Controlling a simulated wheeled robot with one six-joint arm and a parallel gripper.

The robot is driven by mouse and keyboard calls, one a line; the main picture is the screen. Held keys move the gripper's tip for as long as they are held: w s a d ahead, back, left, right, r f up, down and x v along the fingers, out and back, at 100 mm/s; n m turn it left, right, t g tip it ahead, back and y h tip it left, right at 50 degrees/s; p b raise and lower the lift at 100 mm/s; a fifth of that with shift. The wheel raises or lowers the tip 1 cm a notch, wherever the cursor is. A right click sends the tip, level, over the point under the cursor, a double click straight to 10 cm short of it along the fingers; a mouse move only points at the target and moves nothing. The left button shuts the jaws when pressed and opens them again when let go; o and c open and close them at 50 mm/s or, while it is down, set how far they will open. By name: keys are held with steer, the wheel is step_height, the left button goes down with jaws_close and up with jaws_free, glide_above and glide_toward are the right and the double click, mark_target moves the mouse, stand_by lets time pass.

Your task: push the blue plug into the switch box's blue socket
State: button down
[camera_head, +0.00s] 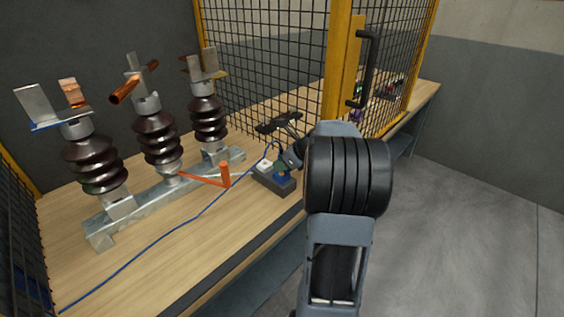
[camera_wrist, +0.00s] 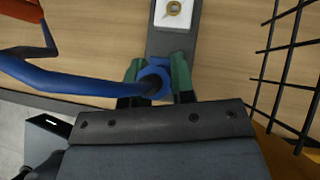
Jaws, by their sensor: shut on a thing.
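The blue plug (camera_wrist: 154,76) is between the green fingers of my gripper (camera_wrist: 156,84) in the wrist view, which are shut on it. Its blue cable (camera_wrist: 70,82) runs off to the left. The dark grey switch box (camera_wrist: 160,45) lies beyond the plug, and a blue patch that looks like the blue socket (camera_wrist: 178,57) shows right at the plug's far side. In the head view the switch box (camera_head: 262,178) stands on the bench, with my gripper over its right end. The plug overlaps the socket; I cannot tell whether it is in it.
The box carries a white switch plate (camera_wrist: 176,12). An orange lever (camera_head: 225,174) stands left of the box, before brown insulators (camera_head: 158,137) on a metal rail. Black mesh (camera_head: 265,60) with yellow posts (camera_head: 338,60) rises behind and right.

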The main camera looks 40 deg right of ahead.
steer(key=shift+f+b, duration=0.35)
steer(key=shift+f, duration=0.55)
steer(key=c, duration=0.9)
jaws_free()
steer(key=shift+r, duration=0.1)
steer(key=p+v, duration=0.3)
steer(key=v, duration=1)
steer(key=shift+s+d+r, duration=0.15)
steer(key=shift+s+r, duration=0.05)
steer(key=shift+r, duration=0.1)
